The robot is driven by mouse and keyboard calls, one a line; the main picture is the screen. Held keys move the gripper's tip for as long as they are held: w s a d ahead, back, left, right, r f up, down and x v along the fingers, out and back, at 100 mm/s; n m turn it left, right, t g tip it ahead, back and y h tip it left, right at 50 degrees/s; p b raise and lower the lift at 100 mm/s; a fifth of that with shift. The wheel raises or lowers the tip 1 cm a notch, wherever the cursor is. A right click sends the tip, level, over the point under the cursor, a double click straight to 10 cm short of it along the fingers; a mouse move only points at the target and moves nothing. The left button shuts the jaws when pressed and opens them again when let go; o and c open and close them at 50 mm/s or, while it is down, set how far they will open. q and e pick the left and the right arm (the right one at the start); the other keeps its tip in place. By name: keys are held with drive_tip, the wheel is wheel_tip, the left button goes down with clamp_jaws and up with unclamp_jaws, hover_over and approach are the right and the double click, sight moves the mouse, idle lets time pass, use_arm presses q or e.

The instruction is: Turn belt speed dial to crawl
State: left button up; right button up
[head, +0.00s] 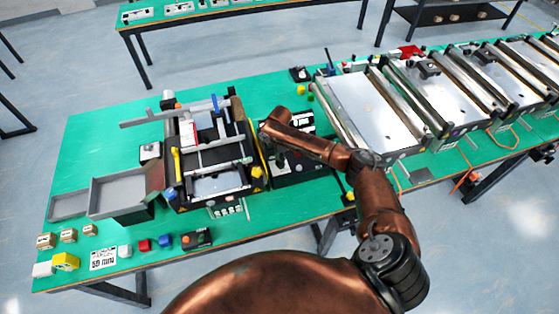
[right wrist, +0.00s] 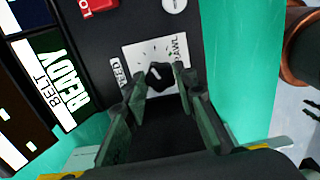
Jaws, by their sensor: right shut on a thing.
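The belt speed dial (right wrist: 157,70) is a small dark knob on a white plate (right wrist: 138,52) in the right wrist view. A pale mark shows on the knob. My right gripper (right wrist: 160,78) is shut on the knob, one finger on each side. In the head view my right gripper (head: 279,160) is over the black control box (head: 312,176) and hides the dial. My left gripper is not in view.
A display (right wrist: 62,82) reads BELT READY, and a red button or label (right wrist: 97,6) lies above the dial in the wrist view. The sorting machine (head: 215,185) stands left of the box. Conveyors (head: 375,105) stand at the right. Small blocks lie at the front left.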

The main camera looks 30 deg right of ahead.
drive_tip(key=shift+c, duration=1)
drive_tip(key=shift+a+r+m+p, duration=0.1)
drive_tip(key=shift+r+m+p, duration=0.05)
drive_tip(key=shift+m+p, duration=0.85)
drive_tip(key=m+p, duration=0.4)
drive_tip(key=p, duration=0.1)
drive_tip(key=shift+m, duration=0.4)
drive_tip(key=m+p, duration=0.3)
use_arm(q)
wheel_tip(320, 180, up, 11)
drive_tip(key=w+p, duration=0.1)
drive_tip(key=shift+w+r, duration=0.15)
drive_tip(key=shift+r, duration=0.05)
use_arm(e)
drive_tip(key=shift+m, duration=1.4)
